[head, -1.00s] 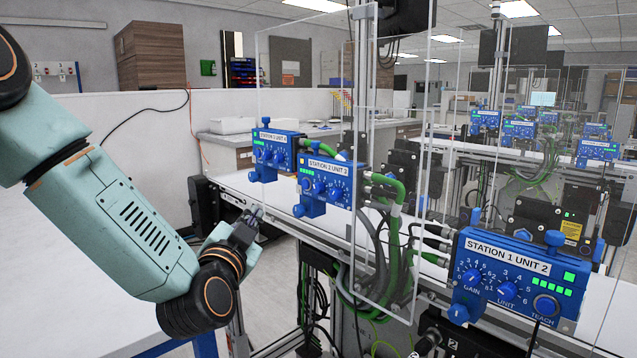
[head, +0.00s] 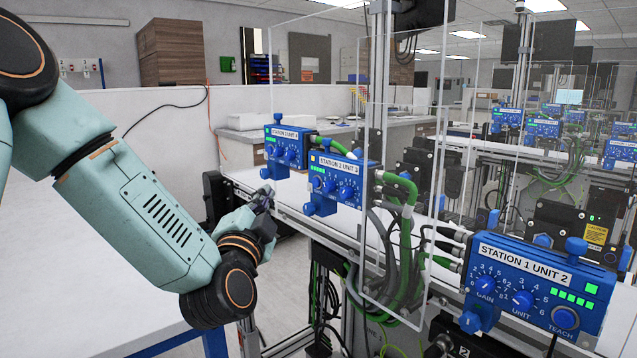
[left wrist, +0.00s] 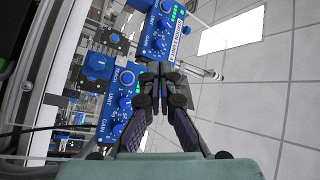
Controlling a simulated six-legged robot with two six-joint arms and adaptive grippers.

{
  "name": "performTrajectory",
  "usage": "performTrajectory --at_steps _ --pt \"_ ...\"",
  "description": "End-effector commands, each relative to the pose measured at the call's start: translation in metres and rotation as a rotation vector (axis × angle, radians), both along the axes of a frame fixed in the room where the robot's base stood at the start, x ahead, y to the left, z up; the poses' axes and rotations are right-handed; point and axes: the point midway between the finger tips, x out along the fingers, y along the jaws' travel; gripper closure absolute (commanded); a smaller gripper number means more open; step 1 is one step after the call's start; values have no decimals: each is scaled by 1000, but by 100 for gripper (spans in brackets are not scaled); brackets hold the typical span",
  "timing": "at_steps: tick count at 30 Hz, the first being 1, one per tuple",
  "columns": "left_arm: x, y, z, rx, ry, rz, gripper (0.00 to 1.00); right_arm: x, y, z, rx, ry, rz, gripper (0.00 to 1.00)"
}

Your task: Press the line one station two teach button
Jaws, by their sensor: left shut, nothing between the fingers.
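Two blue control boxes sit on the line ahead: a farther one (head: 288,151) and a nearer one (head: 337,181). Each has a white label, knobs and green lights; their small lettering is hard to read. A large box (head: 535,283) at right reads STATION 1 UNIT 2, with GAIN and UNIT knobs and a round TEACH button (head: 565,318). My left gripper (head: 264,197) is shut and empty, low and left of the two boxes, apart from them in the picture. The left wrist view shows its fingertips (left wrist: 158,72) together before blue boxes (left wrist: 112,98). My right gripper is out of view.
A clear panel (head: 385,270) stands between the two boxes and the large box. Green and grey cables (head: 408,225) hang beside it. A white table (head: 75,275) lies below my left arm. More similar lines stand behind at right.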

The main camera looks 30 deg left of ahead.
Motion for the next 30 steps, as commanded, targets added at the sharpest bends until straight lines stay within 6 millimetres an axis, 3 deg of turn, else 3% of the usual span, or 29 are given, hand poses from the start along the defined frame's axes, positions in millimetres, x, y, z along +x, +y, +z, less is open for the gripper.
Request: performTrajectory --at_steps 18,30 --pt "58 -26 -1 5 -1 -3 100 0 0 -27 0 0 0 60" --pt "83 -35 0 -1 0 -1 100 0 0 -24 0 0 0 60"
